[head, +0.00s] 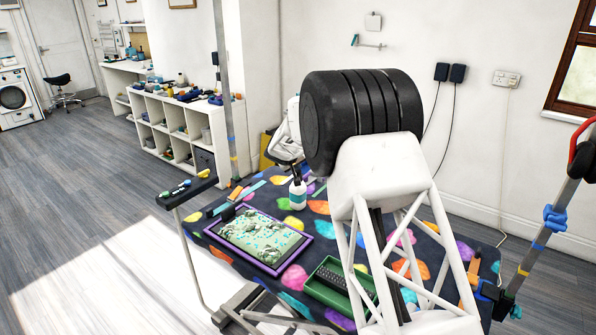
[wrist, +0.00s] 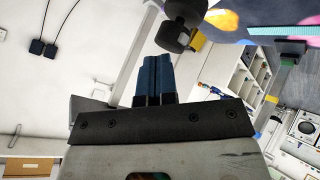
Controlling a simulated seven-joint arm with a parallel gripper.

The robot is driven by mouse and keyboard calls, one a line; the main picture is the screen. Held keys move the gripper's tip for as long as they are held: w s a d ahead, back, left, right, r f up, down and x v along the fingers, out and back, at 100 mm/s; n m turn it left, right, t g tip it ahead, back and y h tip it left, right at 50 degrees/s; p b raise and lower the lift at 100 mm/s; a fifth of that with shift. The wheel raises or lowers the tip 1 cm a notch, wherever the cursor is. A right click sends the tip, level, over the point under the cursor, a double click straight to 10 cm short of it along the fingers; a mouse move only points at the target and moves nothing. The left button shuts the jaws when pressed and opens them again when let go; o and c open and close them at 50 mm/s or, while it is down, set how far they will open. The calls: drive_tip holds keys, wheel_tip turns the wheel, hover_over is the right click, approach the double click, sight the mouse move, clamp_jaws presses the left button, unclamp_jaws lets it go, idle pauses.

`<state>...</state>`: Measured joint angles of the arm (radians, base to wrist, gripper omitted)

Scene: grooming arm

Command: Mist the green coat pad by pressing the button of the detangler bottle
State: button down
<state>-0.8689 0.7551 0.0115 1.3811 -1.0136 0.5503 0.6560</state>
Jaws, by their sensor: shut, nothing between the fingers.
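The green coat pad (head: 262,232) lies in a purple-framed tray on the grooming table, with pale tufts and small teal flecks on it. The white detangler bottle (head: 298,196) stands upright behind the pad, with a dark top. My gripper shows in the wrist view (wrist: 157,58), its blue fingers shut together and empty. A dark rounded object (wrist: 174,36) shows just beyond the fingertips; I cannot tell whether it is the bottle's top or whether they touch. In the head view my arm fills the middle, and the fingertips cannot be made out.
The table has a dark mat with bright patches (head: 295,277). A green tray (head: 323,292) holding a dark brush sits at the front. A small dark shelf (head: 188,189) with several items is at the left edge. A post (head: 536,240) with blue clamps stands right.

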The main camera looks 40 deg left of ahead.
sight(297, 171)
drive_tip(key=shift+f, duration=0.5)
idle(0.5)
drive_tip(key=shift+r, duration=0.5)
idle(0.3)
drive_tip(key=shift+r, duration=2.95)
idle(0.6)
